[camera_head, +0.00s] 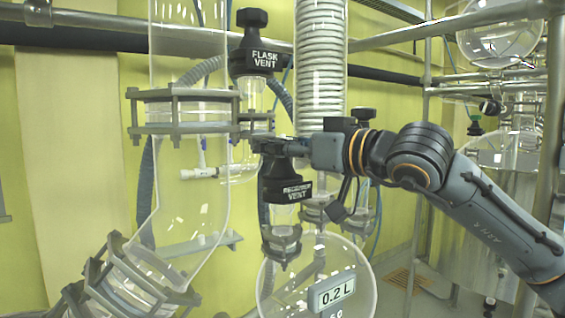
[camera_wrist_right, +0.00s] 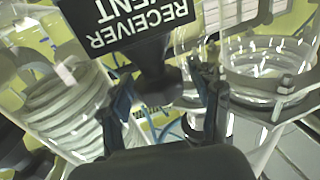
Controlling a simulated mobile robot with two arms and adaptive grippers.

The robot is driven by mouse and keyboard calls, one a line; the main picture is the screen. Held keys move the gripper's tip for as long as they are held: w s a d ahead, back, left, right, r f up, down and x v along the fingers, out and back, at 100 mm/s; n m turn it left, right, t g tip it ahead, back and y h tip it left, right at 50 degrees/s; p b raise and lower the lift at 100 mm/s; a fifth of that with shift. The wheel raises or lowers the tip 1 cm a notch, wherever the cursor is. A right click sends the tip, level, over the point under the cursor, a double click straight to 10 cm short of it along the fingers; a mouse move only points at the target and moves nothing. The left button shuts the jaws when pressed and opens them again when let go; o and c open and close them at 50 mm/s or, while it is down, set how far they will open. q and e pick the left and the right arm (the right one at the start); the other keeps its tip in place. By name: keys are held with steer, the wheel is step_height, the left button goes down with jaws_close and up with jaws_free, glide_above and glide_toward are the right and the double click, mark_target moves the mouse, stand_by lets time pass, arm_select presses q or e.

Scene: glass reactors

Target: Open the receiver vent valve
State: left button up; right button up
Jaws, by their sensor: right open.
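The receiver vent valve (camera_head: 287,190) is a black cap with a white-lettered label on a short glass neck, above the round glass flask. Its upper part is hidden behind my right gripper (camera_head: 268,145), which reaches in from the right at the top of the valve. In the right wrist view, the valve's RECEIVER VENT label (camera_wrist_right: 130,20) shows upside down at the top. The fingers of my right gripper (camera_wrist_right: 165,88) are spread, with the valve's dark narrower part between them. I cannot tell whether either finger touches it. My left gripper is not in view.
The similar black flask vent valve (camera_head: 262,62) stands just above and left of my right gripper. A coiled glass condenser (camera_head: 320,60) is close behind. The round flask (camera_head: 275,290) with a 0.2 L display (camera_head: 335,291) is below. Metal clamps (camera_head: 180,112) and glass tubes crowd the left.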

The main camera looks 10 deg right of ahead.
steer(key=m+t+h+b, duration=0.1)
steer(key=h+b, duration=0.1)
steer(key=m+t+h+b, duration=0.1)
steer(key=m+h+b, duration=0.1)
steer(key=shift+s+a+f+h, duration=0.1)
steer(key=shift+f+h, duration=0.05)
steer(key=shift+h, duration=0.15)
steer(key=m+t+h+b, duration=0.1)
steer(key=m+h, duration=0.1)
steer(key=h, duration=0.1)
steer(key=shift+r+m+h, duration=0.2)
steer(key=shift+m+h, duration=0.5)
steer(key=shift+h, duration=0.2)
